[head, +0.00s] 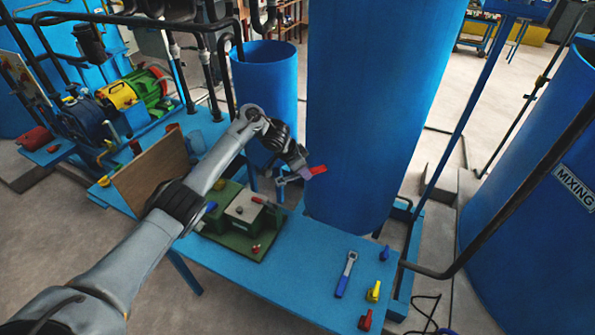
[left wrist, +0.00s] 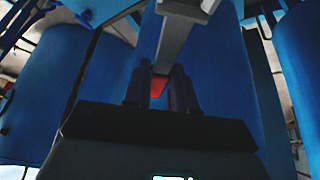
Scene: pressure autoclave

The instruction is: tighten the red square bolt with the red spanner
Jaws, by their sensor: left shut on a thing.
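My left gripper (head: 303,170) is shut on the red spanner (head: 317,169), in the air above the blue table, in front of the big blue tank. The spanner's red handle shows at the jaws, with grey metal to the left. In the left wrist view the fingers (left wrist: 160,92) close around the red handle (left wrist: 158,87), and the grey shaft (left wrist: 178,45) extends upward. A green fixture (head: 238,222) stands on the table, below and left of the gripper. Small red parts show on it; I cannot tell which is the red square bolt. My right gripper is not in view.
A blue-handled spanner (head: 346,274) lies on the blue table (head: 300,272). Blue (head: 384,253), yellow (head: 373,291) and red (head: 365,320) small parts stand at its right end. The blue tank (head: 375,110) rises close behind the gripper. A brown board (head: 150,173) stands at left.

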